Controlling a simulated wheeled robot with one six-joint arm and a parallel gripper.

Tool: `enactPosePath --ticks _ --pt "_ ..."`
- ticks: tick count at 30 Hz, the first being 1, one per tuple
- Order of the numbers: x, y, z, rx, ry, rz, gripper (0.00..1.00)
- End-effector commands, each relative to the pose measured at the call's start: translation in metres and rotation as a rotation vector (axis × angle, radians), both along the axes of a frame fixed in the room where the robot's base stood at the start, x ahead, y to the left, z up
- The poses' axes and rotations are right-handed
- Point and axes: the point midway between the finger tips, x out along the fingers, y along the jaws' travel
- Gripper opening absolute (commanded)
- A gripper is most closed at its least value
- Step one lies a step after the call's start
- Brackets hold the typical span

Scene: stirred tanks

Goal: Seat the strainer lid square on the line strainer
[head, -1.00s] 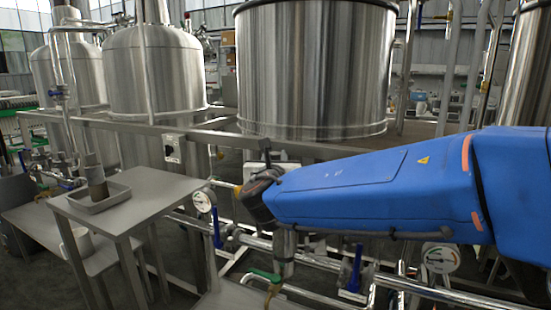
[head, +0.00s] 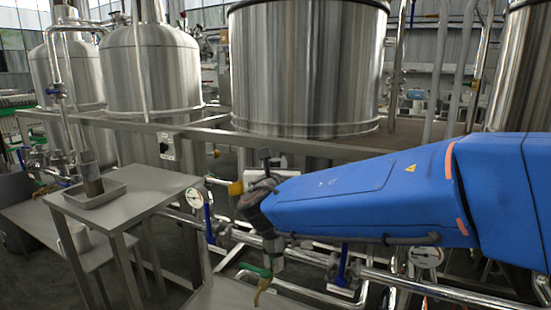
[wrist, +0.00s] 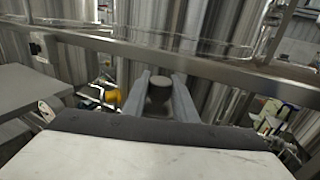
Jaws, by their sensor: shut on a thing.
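In the wrist view the two grey fingers of my gripper (wrist: 160,78) are shut on a dark, round-topped piece, which I take to be the strainer lid (wrist: 159,86). In the head view the fingers and the lid are hidden by my dark wrist and blue arm. A short upright steel cylinder, apparently the line strainer (head: 275,252), shows just below my wrist, with a green-handled valve beside its foot. Its top is covered by my wrist, so I cannot tell how far the lid is from it.
A steel side table (head: 140,190) at left bears a shallow tray (head: 108,192) with an upright cylinder (head: 91,178) in it. Pipes with a gauge (head: 195,198) and a blue valve handle (head: 341,265) run around the strainer. A steel frame rail (head: 210,138) and large tanks stand behind.

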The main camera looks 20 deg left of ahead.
Motion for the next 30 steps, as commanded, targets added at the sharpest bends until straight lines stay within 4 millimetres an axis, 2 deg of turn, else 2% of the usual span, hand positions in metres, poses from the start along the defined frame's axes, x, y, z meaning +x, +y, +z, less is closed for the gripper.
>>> enactPosePath --ticks 6,15,30 --pt "0.0 0.0 -0.017 -0.001 0.0 0.0 0.0" --pt "0.0 0.0 -0.032 0.001 -0.002 0.0 0.0" --pt "0.0 0.0 -0.035 0.002 -0.002 0.0 0.0"
